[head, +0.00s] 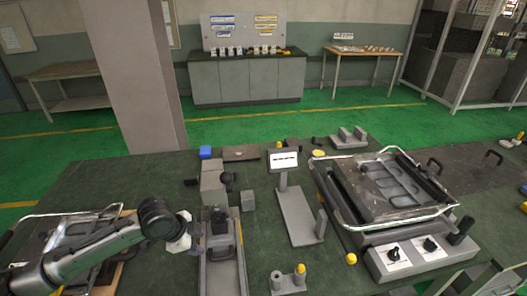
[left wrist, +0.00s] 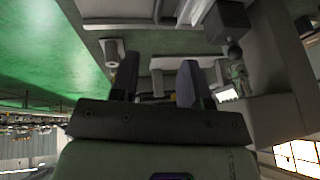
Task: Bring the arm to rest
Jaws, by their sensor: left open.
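My left arm comes in from the left of the head view, over the dark green workbench (head: 140,172). My left gripper (head: 198,230) is at the near middle, close to a grey fixture with a dark handle (head: 221,252). In the left wrist view the two dark fingers of my left gripper (left wrist: 158,82) stand apart. I see nothing clearly held between them. Parts of grey fixtures show beyond the fingertips, and I cannot tell whether they touch. My right gripper is not in view.
A heating-element press with a metal frame (head: 390,187) stands at right, with a control box (head: 409,257) in front. Another wire-framed fixture (head: 55,232) lies under my left arm. A pillar (head: 135,80) rises behind.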

